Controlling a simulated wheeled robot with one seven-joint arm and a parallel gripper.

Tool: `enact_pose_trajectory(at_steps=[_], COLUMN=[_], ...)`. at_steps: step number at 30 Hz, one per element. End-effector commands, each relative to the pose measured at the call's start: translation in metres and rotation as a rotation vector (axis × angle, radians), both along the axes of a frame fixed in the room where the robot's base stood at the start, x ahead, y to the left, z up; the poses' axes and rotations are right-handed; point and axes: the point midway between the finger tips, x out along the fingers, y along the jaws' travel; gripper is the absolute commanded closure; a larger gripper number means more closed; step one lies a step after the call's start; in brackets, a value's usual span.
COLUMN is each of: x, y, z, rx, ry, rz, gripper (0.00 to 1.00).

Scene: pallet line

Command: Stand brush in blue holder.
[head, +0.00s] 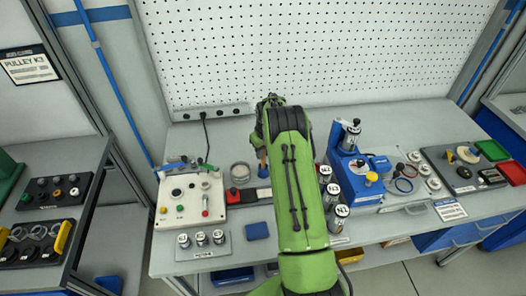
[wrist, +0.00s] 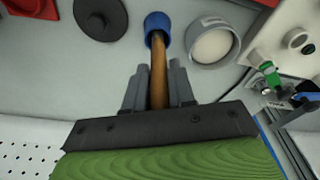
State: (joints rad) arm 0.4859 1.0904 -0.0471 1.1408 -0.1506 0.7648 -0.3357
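The brush (wrist: 158,75) has a brown wooden handle, seen between the fingers of my gripper (wrist: 158,88) in the wrist view. My gripper looks shut on this handle. The handle runs to a blue cylinder (wrist: 157,24), which looks like the blue holder. The handle's far end meets the cylinder's mouth; I cannot tell how deep it sits or whether the cylinder rests on the bench. In the head view, the blue cylinder (head: 263,173) shows just left of my green arm, with the brown handle above it. My gripper (head: 264,128) is mostly hidden there by the arm.
A round grey dish (head: 240,172) stands close beside the blue cylinder, also in the wrist view (wrist: 213,42). A control box (head: 190,200) is to the left. Silver cans (head: 333,195) and a blue press (head: 355,170) are right of my arm. A perforated panel (head: 330,50) rises behind.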

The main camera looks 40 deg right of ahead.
Motion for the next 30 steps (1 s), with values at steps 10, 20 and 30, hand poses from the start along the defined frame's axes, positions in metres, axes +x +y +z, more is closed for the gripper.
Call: enact_pose_trajectory(at_steps=[10, 20, 30], x=[0.0, -0.007, -0.018], y=[0.0, 0.0, 0.001], z=[0.001, 0.055, 0.12], rx=[0.0, -0.003, 0.0], ry=[0.0, -0.006, -0.002], rz=[0.0, 0.0, 0.0], gripper=[0.56, 0.56, 0.56])
